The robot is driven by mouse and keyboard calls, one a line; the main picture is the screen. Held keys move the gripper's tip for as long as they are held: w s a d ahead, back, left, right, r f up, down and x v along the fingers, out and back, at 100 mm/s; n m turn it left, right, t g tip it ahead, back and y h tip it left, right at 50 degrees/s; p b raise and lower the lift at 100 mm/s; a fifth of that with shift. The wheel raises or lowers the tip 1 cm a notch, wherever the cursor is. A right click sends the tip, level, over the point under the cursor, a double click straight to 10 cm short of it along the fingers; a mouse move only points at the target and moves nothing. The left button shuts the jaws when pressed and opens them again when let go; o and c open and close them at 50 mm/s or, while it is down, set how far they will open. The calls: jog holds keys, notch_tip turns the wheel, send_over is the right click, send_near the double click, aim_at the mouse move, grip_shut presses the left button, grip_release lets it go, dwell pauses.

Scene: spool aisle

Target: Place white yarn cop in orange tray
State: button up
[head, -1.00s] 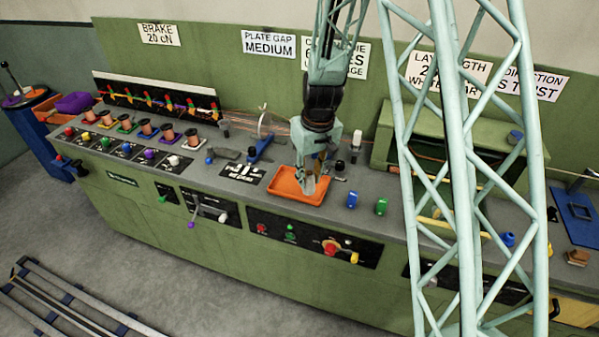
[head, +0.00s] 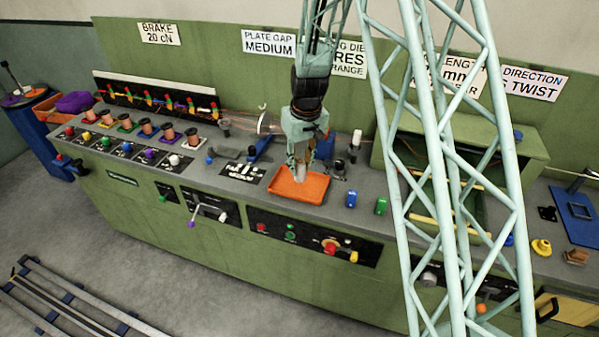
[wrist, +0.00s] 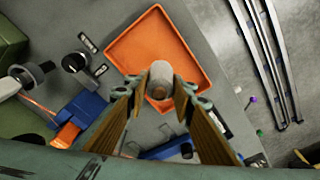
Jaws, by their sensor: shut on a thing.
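The white yarn cop (wrist: 159,88) is between the fingertips of my gripper (wrist: 160,100), which is shut on it in the wrist view. In the head view the pale cop (head: 300,172) points down from my gripper (head: 301,160) over the orange tray (head: 317,190). The tray also shows in the wrist view (wrist: 190,55), with the cop in front of its near part. I cannot tell whether the cop touches the tray floor. The far side of the cop is hidden.
Several copper spools (head: 145,129) line the bench's left part. Dark knobs (wrist: 75,62) stand near the tray.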

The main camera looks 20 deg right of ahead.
aim_at(300, 171)
jog(key=shift+w, duration=0.4)
jog(key=shift+f, duration=1.8)
jog(key=shift+s+f, duration=0.1)
jog(key=shift+f, duration=0.1)
jog(key=o, duration=0.8)
jog(key=shift+o, duration=0.2)
jog(key=shift+r, duration=0.2)
jog(key=shift+s+d+r, duration=0.1)
jog(key=shift+s+r, duration=0.15)
jog(key=shift+r, duration=1.65)
jog(key=shift+s+a+r, duration=0.1)
jog(key=shift+s+r, duration=0.2)
jog(key=shift+r, duration=1.6)
jog(key=shift+s+d+r, duration=0.1)
jog(key=shift+s+r, duration=0.15)
jog(key=shift+r, duration=1.9)
